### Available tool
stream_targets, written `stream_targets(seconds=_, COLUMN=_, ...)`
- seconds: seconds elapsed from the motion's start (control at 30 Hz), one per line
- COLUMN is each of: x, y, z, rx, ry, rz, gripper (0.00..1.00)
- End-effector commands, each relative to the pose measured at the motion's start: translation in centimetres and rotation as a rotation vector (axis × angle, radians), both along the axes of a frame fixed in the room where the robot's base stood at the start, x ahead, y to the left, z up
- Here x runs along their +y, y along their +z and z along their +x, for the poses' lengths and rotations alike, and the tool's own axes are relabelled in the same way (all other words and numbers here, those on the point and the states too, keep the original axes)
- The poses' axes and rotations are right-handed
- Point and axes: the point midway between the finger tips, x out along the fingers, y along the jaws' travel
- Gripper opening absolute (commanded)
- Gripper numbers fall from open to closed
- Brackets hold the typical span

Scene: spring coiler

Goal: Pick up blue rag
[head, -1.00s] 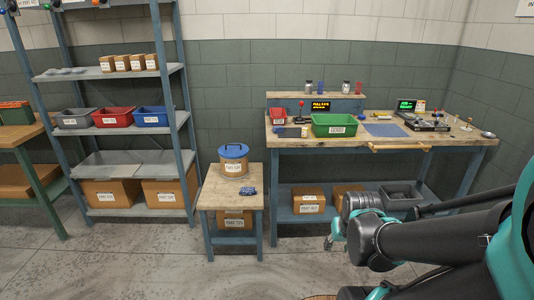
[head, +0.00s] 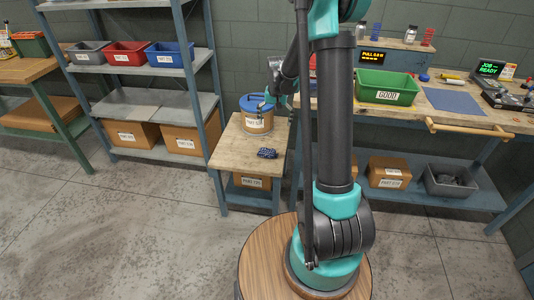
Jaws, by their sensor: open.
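A small crumpled dark blue rag (head: 267,153) lies on the small wooden table (head: 232,148), towards its front. My gripper (head: 264,104) is open, at the end of my arm. In the picture it overlaps the blue-lidded tan bucket (head: 257,122) at the back of that table. It is above and behind the rag in the picture, apart from it. I cannot tell whether it touches the bucket. Nothing shows between its fingers.
The workbench (head: 472,120) on the right holds a green bin (head: 387,86) and a flat blue mat (head: 452,102). A shelf rack (head: 137,103) with bins and boxes stands close to the small table's left. The front left floor is clear.

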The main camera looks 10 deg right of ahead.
Motion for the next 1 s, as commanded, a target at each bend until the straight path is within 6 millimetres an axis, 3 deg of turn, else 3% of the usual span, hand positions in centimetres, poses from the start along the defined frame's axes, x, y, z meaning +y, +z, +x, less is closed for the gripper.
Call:
stream_targets(seconds=0.03, x=0.3, y=-1.2, z=1.9, rx=0.014, ry=-0.014, rz=0.001, gripper=0.93)
stream_targets(seconds=0.2, x=1.0, y=-4.9, z=6.4, rx=0.061, ry=-0.068, rz=0.003, gripper=0.93)
stream_targets(seconds=0.4, x=1.7, y=-8.5, z=9.6, rx=0.100, ry=-0.112, rz=0.002, gripper=0.93)
stream_targets(seconds=0.67, x=1.9, y=-11.0, z=10.7, rx=0.116, ry=-0.130, rz=0.001, gripper=0.93)
stream_targets(seconds=1.0, x=1.9, y=-17.5, z=10.7, rx=0.115, ry=-0.130, rz=0.001, gripper=0.93)
